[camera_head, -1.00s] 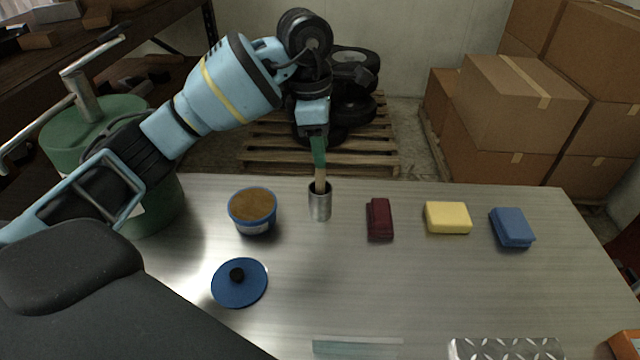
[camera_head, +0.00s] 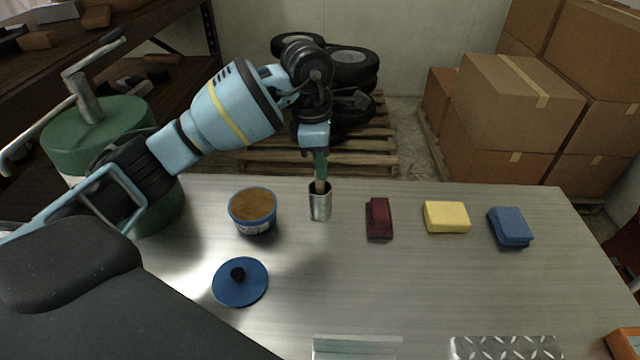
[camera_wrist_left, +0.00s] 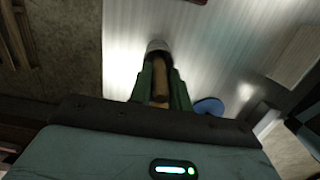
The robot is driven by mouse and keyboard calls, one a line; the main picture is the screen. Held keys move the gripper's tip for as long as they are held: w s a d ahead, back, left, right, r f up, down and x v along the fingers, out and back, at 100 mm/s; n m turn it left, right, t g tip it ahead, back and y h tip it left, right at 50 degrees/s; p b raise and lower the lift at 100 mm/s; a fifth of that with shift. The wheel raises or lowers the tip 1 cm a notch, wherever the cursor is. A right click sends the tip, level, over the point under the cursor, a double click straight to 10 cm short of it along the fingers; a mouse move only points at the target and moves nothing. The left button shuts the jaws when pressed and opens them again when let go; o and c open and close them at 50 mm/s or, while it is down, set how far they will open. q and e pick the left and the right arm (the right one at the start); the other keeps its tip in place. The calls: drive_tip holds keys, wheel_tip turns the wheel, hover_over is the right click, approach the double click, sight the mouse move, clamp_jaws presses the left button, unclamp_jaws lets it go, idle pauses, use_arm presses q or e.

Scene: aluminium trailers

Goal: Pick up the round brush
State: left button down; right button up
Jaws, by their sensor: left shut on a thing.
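The round brush shows as a light wooden handle (camera_head: 319,187) standing up out of a small metal cup (camera_head: 320,206) on the table; its lower end is hidden inside the cup. My left gripper (camera_head: 320,178) points straight down over the cup, its green fingers shut on the handle. In the left wrist view the handle (camera_wrist_left: 160,78) lies between the two green fingers, with the cup's pale rim (camera_wrist_left: 158,46) just beyond. My right gripper is not in view.
An open blue tub of brown paste (camera_head: 253,209) stands left of the cup, its blue lid (camera_head: 240,282) nearer. A dark red block (camera_head: 379,218), a yellow sponge (camera_head: 447,217) and a blue block (camera_head: 511,227) lie to the right.

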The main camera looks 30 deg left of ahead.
use_arm(q)
wheel_tip(320, 180, up, 10)
drive_tip(key=shift+r, duration=0.1)
idle(0.6)
drive_tip(key=shift+a, duration=0.1)
idle(0.6)
